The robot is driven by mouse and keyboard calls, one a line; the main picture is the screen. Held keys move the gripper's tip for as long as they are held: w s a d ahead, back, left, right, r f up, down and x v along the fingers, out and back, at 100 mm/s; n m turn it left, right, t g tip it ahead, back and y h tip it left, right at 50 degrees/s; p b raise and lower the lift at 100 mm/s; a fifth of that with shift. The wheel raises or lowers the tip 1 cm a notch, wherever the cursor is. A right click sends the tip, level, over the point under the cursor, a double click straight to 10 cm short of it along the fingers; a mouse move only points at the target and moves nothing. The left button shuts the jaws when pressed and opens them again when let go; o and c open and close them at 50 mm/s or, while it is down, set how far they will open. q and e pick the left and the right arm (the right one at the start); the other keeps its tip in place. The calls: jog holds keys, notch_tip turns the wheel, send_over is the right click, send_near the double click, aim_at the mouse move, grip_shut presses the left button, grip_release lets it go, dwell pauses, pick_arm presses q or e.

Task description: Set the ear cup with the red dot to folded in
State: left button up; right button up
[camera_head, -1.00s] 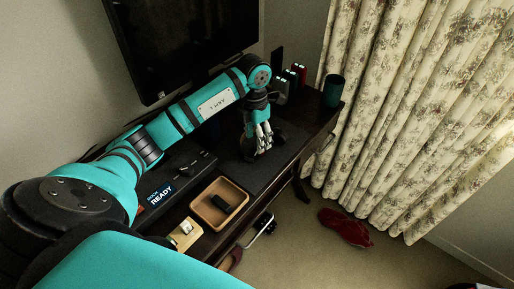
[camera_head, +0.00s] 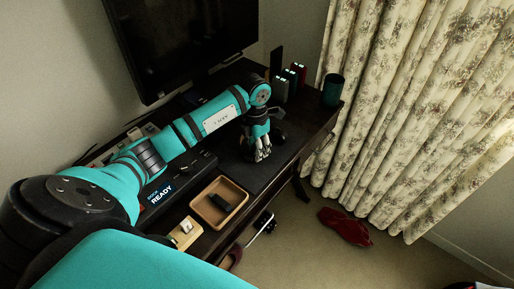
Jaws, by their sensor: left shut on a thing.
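My left gripper (camera_head: 262,156) points down over the dark mat (camera_head: 268,174) on the desk. It is shut on a dark part that I take to be an ear cup of the headphones, mostly hidden by the fingers. Another dark rounded part (camera_head: 278,136) shows just to the right of the gripper, seemingly of the same headphones. The red dot cannot be made out, and the fold of the cups is too small and dark to tell. My right gripper is not in view.
A wooden tray (camera_head: 203,208) holding a black object (camera_head: 219,202) and a dock reading READY (camera_head: 160,193) are nearer on the desk (camera_head: 253,210).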

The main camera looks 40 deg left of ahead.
pick_arm(q)
grip_shut()
jog(key=shift+a+n, duration=0.1)
jog(key=shift+n, duration=0.4)
jog(key=o, duration=0.9)
grip_release()
jog(key=shift+c, duration=0.2)
notch_tip(320, 180, up, 12)
jog(key=shift+a, duration=0.3)
